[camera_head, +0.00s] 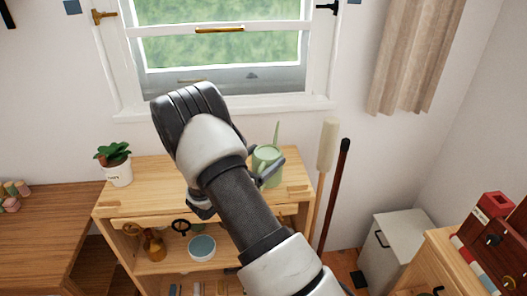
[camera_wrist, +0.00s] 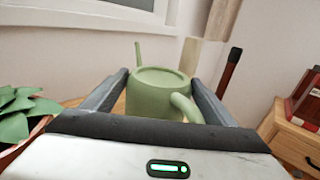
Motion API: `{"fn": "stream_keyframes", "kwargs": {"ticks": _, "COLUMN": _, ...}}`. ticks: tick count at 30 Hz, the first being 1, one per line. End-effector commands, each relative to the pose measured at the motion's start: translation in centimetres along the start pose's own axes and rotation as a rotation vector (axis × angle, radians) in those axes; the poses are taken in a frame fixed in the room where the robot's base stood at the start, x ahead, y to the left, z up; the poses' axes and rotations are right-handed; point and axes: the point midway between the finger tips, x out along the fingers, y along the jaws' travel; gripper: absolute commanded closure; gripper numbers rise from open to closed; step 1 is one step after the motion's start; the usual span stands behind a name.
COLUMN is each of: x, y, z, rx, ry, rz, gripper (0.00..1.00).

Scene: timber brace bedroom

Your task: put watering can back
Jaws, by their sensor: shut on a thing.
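The watering can (camera_head: 266,158) is light green with a thin upright spout. It is over the right part of the wooden shelf unit's top (camera_head: 150,190), below the window. In the wrist view the can (camera_wrist: 158,92) is upright between my two fingers, its handle facing me. My gripper (camera_head: 264,168) is shut on the can's body. My arm hides part of the can and the shelf top in the head view. I cannot tell whether the can's base touches the shelf top.
A potted plant (camera_head: 116,163) stands on the left of the shelf top. The shelf below holds a brown bottle (camera_head: 154,246) and a round teal-topped container (camera_head: 201,247). Long-handled tools (camera_head: 327,150) lean by the wall at the right. A white cabinet (camera_head: 393,252) stands beyond them.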

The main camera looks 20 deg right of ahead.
Motion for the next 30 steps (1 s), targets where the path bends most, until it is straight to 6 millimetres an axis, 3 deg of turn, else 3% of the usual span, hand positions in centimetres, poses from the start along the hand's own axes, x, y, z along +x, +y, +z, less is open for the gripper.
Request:
{"fn": "stream_keyframes", "kwargs": {"ticks": 10, "x": 0.1, "y": 0.1, "z": 0.1, "rx": 0.004, "ry": -0.009, "rz": 0.0, "gripper": 0.83}}
{"fn": "stream_keyframes", "kwargs": {"ticks": 11, "x": 0.0, "y": 0.0, "z": -0.3, "rx": 0.001, "ry": -0.001, "rz": 0.001, "gripper": 0.19}}
{"fn": "stream_keyframes", "kwargs": {"ticks": 14, "x": 0.0, "y": 0.0, "z": -0.2, "rx": 0.001, "ry": -0.001, "rz": 0.001, "gripper": 0.02}}
{"fn": "stream_keyframes", "kwargs": {"ticks": 25, "x": 0.0, "y": 0.0, "z": 0.4, "rx": 0.001, "ry": -0.001, "rz": 0.001, "gripper": 0.02}}
{"fn": "stream_keyframes", "kwargs": {"ticks": 30, "x": -2.7, "y": 0.2, "z": 0.1, "rx": 0.0, "ry": 0.0, "rz": 0.005, "gripper": 0.02}}
